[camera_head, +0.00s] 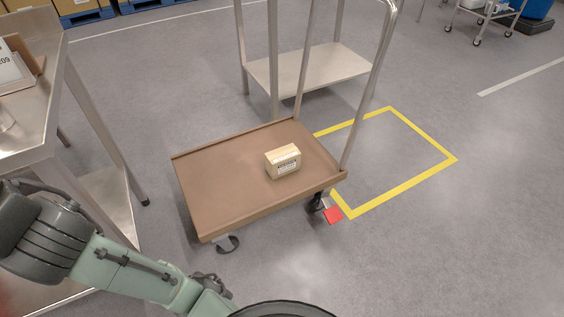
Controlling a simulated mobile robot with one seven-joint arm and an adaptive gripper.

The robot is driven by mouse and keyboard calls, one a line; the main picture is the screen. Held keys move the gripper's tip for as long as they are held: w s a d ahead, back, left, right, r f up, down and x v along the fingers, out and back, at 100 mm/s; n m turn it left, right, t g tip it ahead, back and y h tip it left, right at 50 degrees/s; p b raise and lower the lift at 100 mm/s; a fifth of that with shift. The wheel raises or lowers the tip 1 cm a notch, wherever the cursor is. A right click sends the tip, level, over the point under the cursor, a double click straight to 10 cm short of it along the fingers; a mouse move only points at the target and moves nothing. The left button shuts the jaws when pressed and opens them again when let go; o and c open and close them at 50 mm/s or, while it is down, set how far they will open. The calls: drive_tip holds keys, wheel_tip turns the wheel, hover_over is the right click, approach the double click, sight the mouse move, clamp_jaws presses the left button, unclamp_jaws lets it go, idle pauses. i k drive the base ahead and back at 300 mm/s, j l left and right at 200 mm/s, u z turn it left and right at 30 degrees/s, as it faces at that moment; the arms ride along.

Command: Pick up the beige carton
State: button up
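The beige carton (283,161) is a small box with a printed label on its near side. It sits on the brown deck of a platform cart (222,186), right of the deck's middle and close to the push handle. Nothing covers it. My arm reaches in from the lower left and stays apart from the cart. My gripper does not show in the head view.
A metal table (30,130) with boxes on it stands at the left. A steel shelf stand (318,72) is behind the cart. The cart's upright handle rises at its right end. Floor inside the yellow outline (430,175) is clear.

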sight(280, 162)
drive_tip(key=i+j, duration=0.15)
drive_tip(key=i, duration=0.3)
drive_tip(key=i+j+z, duration=0.15)
drive_tip(key=i, duration=0.35)
drive_tip(key=i+j, duration=0.15)
drive_tip(key=i, duration=0.3)
